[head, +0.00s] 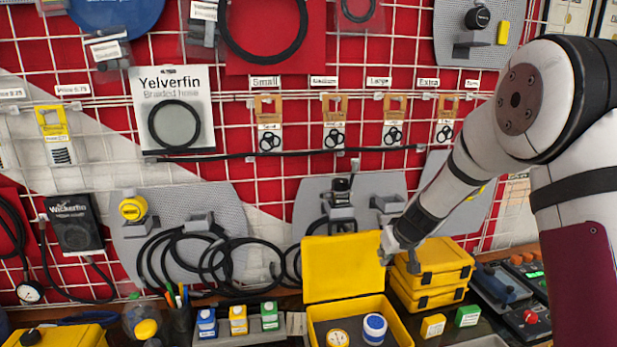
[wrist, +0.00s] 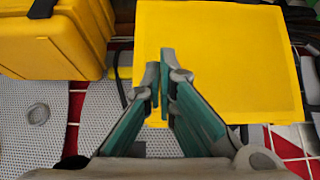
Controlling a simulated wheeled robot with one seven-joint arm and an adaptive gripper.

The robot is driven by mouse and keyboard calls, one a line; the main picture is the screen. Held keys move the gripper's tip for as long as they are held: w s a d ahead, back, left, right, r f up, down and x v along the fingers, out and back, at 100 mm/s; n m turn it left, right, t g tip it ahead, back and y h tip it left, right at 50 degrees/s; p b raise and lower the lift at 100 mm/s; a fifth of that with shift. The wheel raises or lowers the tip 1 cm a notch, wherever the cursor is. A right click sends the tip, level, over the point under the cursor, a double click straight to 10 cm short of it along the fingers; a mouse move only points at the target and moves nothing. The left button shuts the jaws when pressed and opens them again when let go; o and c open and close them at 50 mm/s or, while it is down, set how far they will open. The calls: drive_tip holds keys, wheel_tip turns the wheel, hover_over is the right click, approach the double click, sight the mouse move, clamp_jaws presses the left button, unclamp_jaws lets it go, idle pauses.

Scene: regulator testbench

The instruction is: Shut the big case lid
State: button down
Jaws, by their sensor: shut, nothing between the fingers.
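The big yellow case (head: 400,332) stands open on the bench in the head view. Its lid (head: 343,267) stands upright at the back of the case. The lid also fills much of the upper middle of the wrist view (wrist: 235,65). My gripper (head: 385,255) is at the lid's upper right corner in the head view. In the wrist view the fingers (wrist: 159,82) are together and empty, overlapping the lid's edge. I cannot tell whether they touch the lid.
Stacked yellow cases (head: 432,277) stand close on the right. Small yellow (head: 433,325) and green (head: 467,316) boxes lie at the right. Black hoses (head: 215,255) hang on the wall grid behind.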

drive_tip(key=shift+s+d+f+p, duration=0.15)
drive_tip(key=shift+s+p, duration=0.15)
drive_tip(key=shift+s, duration=0.4)
drive_tip(key=shift+s+d+f+p, duration=0.1)
drive_tip(key=shift+s+p, duration=0.15)
drive_tip(key=shift+s, duration=0.45)
drive_tip(key=shift+s, duration=0.1)
drive_tip(key=s+d+f+p, duration=0.1)
drive_tip(key=s+f+p, duration=0.2)
drive_tip(key=s, duration=0.3)
drive_tip(key=shift+s+d+p, duration=0.2)
drive_tip(key=shift+s+p, duration=0.05)
drive_tip(key=shift+p, duration=0.6)
idle(0.5)
drive_tip(key=shift+s, duration=0.15)
idle(0.3)
drive_tip(key=s+d, duration=0.2)
drive_tip(key=s, duration=1)
drive_tip(key=shift+s+d+p, duration=0.25)
drive_tip(key=shift+s+p, duration=0.05)
idle(0.5)
drive_tip(key=shift+r, duration=3)
